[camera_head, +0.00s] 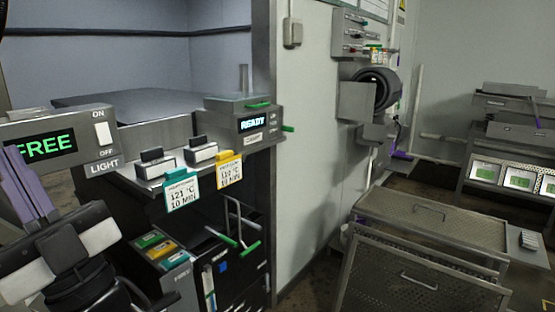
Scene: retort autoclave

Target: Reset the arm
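My arm rises into the lower left corner of the head view, with black and white links. My gripper (24,170) has purple fingers pointing up and left, in front of the light panel.
A panel reading FREE (45,146) with a LIGHT switch (103,133) stands just behind my gripper. Tagged boxes sit on the shelf to its right, by a READY display (254,122). A perforated metal cart (425,218) stands at the right. A round black port (378,88) is on the wall.

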